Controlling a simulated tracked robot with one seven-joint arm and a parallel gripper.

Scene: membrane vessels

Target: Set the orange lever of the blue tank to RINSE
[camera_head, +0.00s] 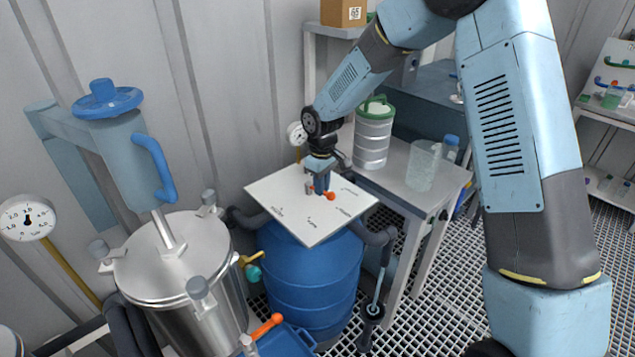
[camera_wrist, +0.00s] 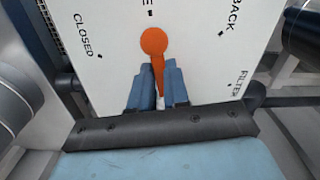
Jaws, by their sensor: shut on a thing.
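The blue tank (camera_head: 310,280) stands in the middle of the head view with a white label plate (camera_head: 270,200) on top. The orange lever (camera_head: 331,196) is on this plate; in the wrist view its round knob (camera_wrist: 153,40) lies in front of my fingers. My gripper (camera_head: 321,188) is shut on the lever, one blue finger on each side of it in the wrist view (camera_wrist: 158,88). The knob points toward a mark below a label cut off at the top edge, with only an "E" showing. CLOSED is on the left; BACK and FILTER are on the right. My fingers hide the lever's base.
A steel vessel (camera_head: 190,260) with a blue-handled column stands at the left. A grey bench (camera_head: 400,190) with a green-lidded canister (camera_head: 373,135) and a clear beaker (camera_head: 423,165) is behind right. Another orange handle (camera_head: 265,327) is in front. Dark pipes flank the tank.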

